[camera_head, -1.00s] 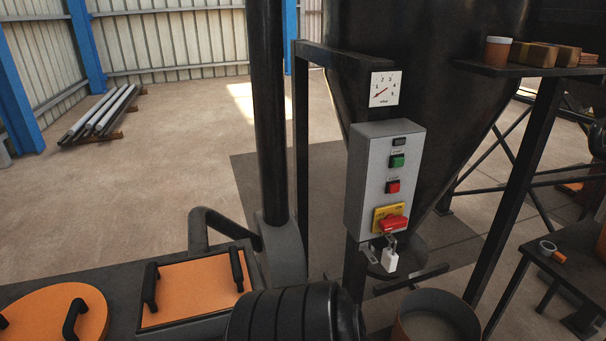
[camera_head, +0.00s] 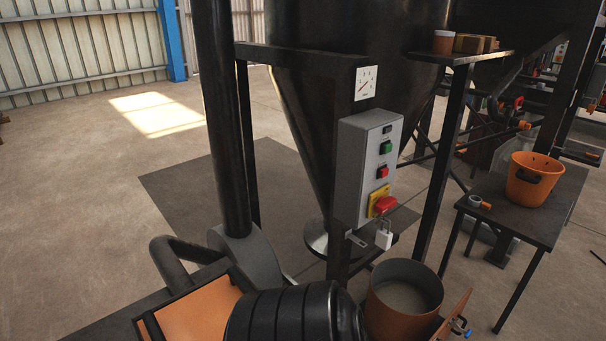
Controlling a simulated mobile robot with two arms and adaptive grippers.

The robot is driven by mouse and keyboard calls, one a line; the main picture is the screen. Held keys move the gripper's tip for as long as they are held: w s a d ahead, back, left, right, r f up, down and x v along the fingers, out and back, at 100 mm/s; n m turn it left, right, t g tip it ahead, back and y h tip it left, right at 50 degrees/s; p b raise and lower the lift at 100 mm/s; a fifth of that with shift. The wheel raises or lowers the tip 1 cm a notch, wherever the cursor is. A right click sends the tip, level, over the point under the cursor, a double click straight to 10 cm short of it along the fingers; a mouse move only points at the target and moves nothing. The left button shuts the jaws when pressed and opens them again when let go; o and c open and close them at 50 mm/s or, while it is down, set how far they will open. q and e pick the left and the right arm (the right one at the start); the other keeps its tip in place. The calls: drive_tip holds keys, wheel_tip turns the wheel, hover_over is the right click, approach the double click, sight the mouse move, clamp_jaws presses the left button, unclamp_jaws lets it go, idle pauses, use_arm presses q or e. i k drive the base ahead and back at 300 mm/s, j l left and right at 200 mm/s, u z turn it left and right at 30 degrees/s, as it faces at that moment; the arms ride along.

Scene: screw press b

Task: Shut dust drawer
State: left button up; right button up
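No part in the head view can be clearly identified as the dust drawer. An orange panel (camera_head: 457,314) with small metal and blue fittings stands at the lower right, beside the round bin (camera_head: 377,317); I cannot tell whether it belongs to the drawer. The bin is orange-brown outside, open at the top, with pale contents. Neither my left nor my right gripper shows in the view.
A dark hopper (camera_head: 300,110) stands behind a grey control box (camera_head: 350,172) with a padlock (camera_head: 384,237). A black ribbed cylinder (camera_head: 290,315) fills the bottom middle. A dark table (camera_head: 510,217) at right holds an orange bucket (camera_head: 532,182). Floor at left is clear.

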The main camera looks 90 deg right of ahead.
sight(403, 301)
drive_tip(key=z, duration=4)
drive_tip(key=i+l, duration=0.1)
drive_tip(key=i, duration=0.2)
drive_tip(key=i+l, duration=0.1)
drive_tip(key=i, duration=0.15)
drive_tip(key=u, duration=0.05)
